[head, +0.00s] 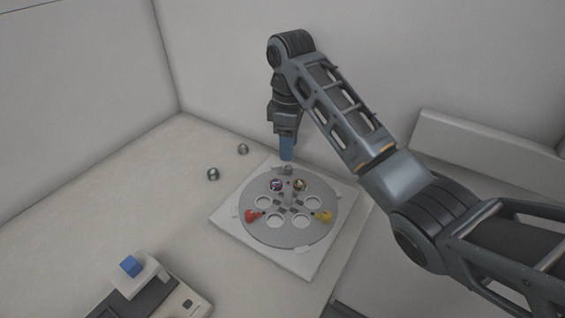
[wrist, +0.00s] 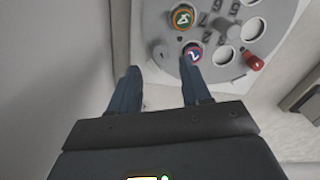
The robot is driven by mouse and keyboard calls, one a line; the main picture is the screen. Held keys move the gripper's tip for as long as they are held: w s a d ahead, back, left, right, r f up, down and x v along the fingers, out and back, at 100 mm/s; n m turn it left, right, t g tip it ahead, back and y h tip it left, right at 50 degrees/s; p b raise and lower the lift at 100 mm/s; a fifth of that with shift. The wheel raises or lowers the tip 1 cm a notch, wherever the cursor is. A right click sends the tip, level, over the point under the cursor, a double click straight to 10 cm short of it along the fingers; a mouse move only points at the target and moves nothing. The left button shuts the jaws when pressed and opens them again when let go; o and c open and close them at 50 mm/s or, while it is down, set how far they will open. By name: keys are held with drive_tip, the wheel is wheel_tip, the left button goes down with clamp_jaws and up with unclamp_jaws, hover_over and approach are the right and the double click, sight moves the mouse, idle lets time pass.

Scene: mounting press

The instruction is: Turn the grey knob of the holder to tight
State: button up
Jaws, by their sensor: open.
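The holder is a round grey disc (head: 290,235) on a white square plate (head: 285,262), with several round holes. Two holes carry round samples, one purple (head: 277,185) and one orange-rimmed (head: 300,185). A grey knob (head: 286,170) sits at the disc's back edge; a small grey shape (wrist: 160,52) in the wrist view seems to be it. A red knob (head: 252,216) is at the left and a yellow knob (head: 322,216) at the right. My gripper (head: 287,157) points down just above and behind the grey knob. In the wrist view its fingers (wrist: 160,88) are apart, with nothing between them.
Two small round pieces (head: 213,174) (head: 243,149) lie on the table left of the holder. A device with a blue cube (head: 130,265) stands at the front left. Walls rise close behind and left. The table (head: 180,215) is clear between device and holder.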

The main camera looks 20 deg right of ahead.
sight(289, 167)
drive_tip(key=shift+f, duration=3.2)
drive_tip(key=shift+c, duration=0.2)
clamp_jaws()
